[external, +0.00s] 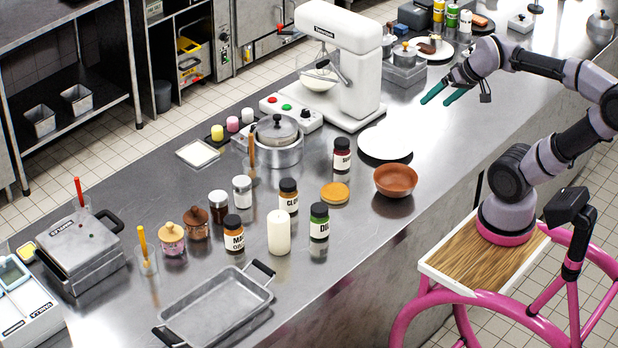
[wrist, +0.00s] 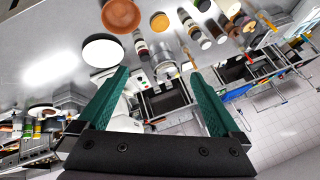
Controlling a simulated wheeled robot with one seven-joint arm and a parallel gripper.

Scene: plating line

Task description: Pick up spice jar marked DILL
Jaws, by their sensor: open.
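My gripper (external: 445,97) is open and empty above the counter's right part, well up and right of the jar. In the wrist view my green fingers (wrist: 160,105) are spread with nothing between them. I cannot make out the green-capped jar in the wrist view.
Other spice jars (external: 288,195) (external: 234,234) stand near the candle. A brown bowl (external: 396,180), a white plate (external: 385,143) and an orange-brown disc (external: 334,193) lie between jar and gripper. A grey tray (external: 199,318) lies in front; a stand mixer (external: 345,65) rises behind.

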